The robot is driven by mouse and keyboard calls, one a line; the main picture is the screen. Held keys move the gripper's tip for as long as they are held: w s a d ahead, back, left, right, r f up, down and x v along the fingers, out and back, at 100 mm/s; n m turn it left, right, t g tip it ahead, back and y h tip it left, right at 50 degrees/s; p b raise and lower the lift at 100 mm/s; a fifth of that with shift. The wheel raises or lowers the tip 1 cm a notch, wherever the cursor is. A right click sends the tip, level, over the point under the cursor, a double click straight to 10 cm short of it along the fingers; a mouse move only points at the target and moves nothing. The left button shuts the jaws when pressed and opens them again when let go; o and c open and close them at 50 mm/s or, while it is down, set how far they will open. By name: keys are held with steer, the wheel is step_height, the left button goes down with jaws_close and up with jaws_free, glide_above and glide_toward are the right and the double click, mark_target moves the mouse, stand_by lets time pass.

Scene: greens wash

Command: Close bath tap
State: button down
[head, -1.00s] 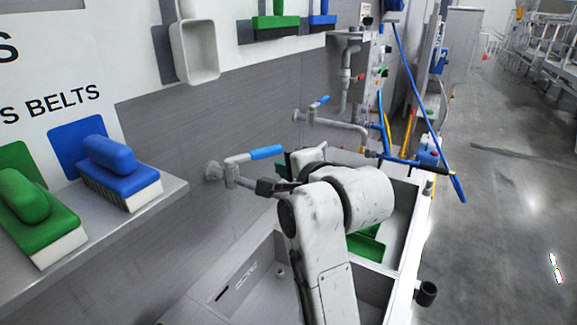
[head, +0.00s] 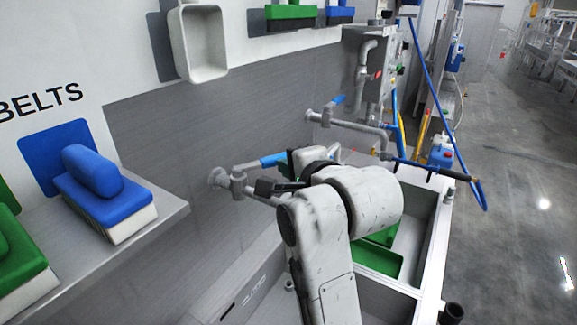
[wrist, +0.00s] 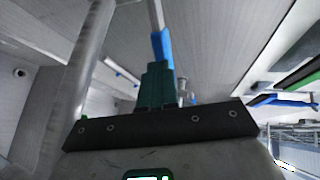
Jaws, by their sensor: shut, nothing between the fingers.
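The near bath tap (head: 237,184) is a grey wall tap with a blue lever handle (head: 272,160). Its lever points right in the head view, and its far end is hidden behind my wrist. In the wrist view the blue handle (wrist: 161,45) shows just beyond the dark green fingers of my gripper (wrist: 157,75). My gripper is shut with nothing held, close beside the handle; whether it touches is unclear. The tap's grey spout pipe (wrist: 82,60) runs along the left of the wrist view.
A second tap with a blue handle (head: 337,101) is farther along the wall. The basin rim (head: 437,235) bounds my arm's right side, with a green item (head: 375,260) inside. A blue brush (head: 100,190) sits on the left shelf (head: 150,225). A blue hose (head: 430,85) hangs right.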

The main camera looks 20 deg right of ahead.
mark_target(283, 153)
steer(key=shift+w, duration=0.1)
steer(key=shift+w+d+p, duration=0.2)
steer(key=shift+w+p, duration=0.2)
steer(key=shift+w, duration=0.9)
steer(key=shift+w+d+p, duration=0.15)
steer(key=shift+w+p, duration=0.25)
steer(key=shift+w, duration=0.85)
steer(key=shift+d, duration=0.1)
